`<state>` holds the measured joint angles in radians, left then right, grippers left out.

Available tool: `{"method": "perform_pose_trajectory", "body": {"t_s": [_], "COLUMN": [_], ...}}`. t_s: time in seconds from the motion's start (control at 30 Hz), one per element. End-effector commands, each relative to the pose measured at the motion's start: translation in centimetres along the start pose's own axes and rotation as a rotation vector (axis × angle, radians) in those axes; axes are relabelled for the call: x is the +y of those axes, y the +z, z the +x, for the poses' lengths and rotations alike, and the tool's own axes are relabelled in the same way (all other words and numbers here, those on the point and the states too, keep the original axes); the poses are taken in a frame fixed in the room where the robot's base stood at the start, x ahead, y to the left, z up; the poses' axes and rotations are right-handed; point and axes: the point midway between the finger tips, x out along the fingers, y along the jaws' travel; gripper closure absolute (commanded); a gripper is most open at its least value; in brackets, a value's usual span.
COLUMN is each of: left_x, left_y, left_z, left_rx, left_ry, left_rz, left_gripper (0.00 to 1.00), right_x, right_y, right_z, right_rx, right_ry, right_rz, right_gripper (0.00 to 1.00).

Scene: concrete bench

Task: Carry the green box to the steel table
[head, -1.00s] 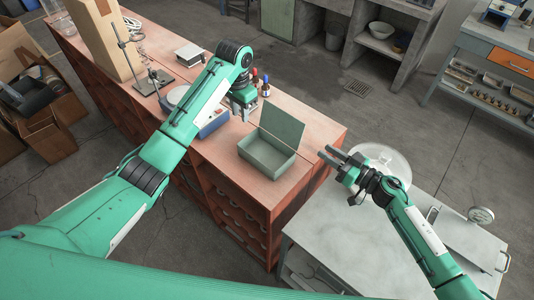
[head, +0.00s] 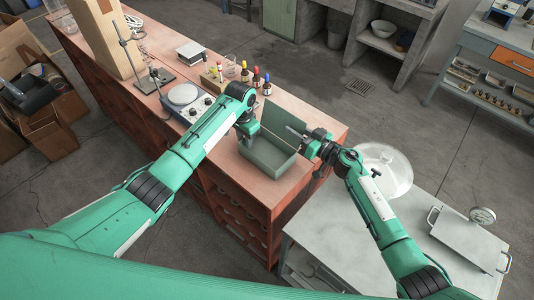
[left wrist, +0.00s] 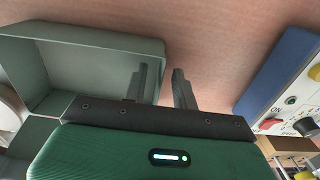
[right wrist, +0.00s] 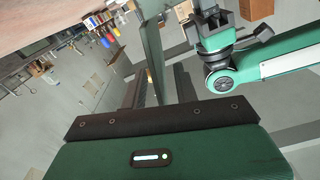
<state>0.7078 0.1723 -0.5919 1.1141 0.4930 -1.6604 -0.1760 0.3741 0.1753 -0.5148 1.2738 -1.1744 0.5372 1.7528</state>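The green box (head: 268,162) stands on the red bench with its lid (head: 284,118) raised. My left gripper (head: 249,134) is at the box's left side. In the left wrist view it is open, with one finger over the box's inside (left wrist: 85,65) and one outside its wall. My right gripper (head: 300,138) is at the box's right side by the lid. In the right wrist view it is open, with the lid (right wrist: 153,40) edge-on between its fingers. I cannot tell whether the fingers touch. The steel table (head: 335,240) stands to the right of the bench, lower in the picture.
A glass dome (head: 388,170) and a metal tray with a dial gauge (head: 465,240) are on the steel table; its near left part is bare. A hot-plate device (head: 188,100), a stand (head: 150,78) and dropper bottles (head: 256,78) are left of and behind the box.

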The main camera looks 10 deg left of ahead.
Motion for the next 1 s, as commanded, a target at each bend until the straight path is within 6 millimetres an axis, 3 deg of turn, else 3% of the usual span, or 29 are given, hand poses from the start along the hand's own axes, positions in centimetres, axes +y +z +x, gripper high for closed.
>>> {"method": "perform_pose_trajectory", "body": {"t_s": [0.37, 0.5, 1.0], "left_x": [0.00, 0.00, -0.02], "left_y": [0.00, 0.00, 0.00], "left_z": [0.35, 0.34, 0.32], "left_rx": [0.000, 0.000, 0.000], "left_ry": [0.000, 0.000, -0.001], "left_rz": [0.000, 0.000, 0.000], "left_gripper": [0.74, 1.00, 1.00], "right_x": [0.01, 0.01, 0.01], "right_y": [0.01, 0.01, 0.04], "right_z": [0.34, 0.33, 0.31], "right_rx": [0.000, 0.000, -0.001], "right_ry": [0.000, 0.000, 0.000], "right_rz": [0.000, 0.000, 0.000], "right_gripper": [0.72, 0.99, 1.00]}}
